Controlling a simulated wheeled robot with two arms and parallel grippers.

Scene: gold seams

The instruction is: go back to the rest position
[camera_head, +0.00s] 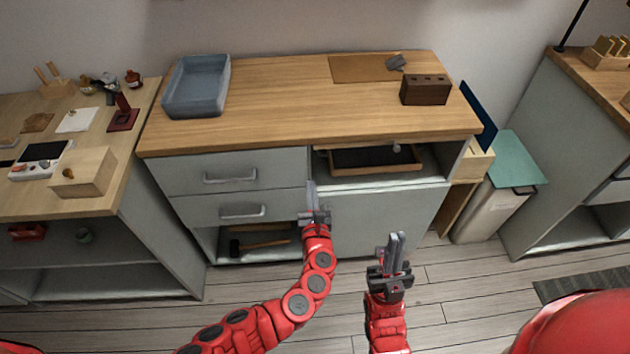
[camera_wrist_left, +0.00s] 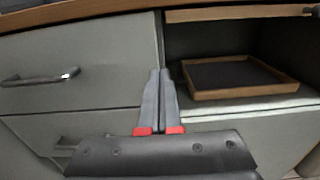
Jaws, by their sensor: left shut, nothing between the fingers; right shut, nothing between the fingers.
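My left gripper (camera_head: 311,192) is shut and empty, in front of the middle of the wooden-topped cabinet. It also shows in the left wrist view (camera_wrist_left: 162,75), its fingers together before the seam between the drawer fronts and the open compartment. My right gripper (camera_head: 395,242) is shut and empty, lower and to the right, in front of the cabinet's lower right panel. Neither gripper visibly holds anything.
The cabinet's wooden top (camera_head: 290,105) carries a grey-blue tray (camera_head: 195,88) and a dark wooden block with holes (camera_head: 425,90). A dark-lined wooden tray (camera_wrist_left: 240,78) lies in the open compartment. A bin with a green lid (camera_head: 515,160) stands right. The floor beside my right gripper is clear.

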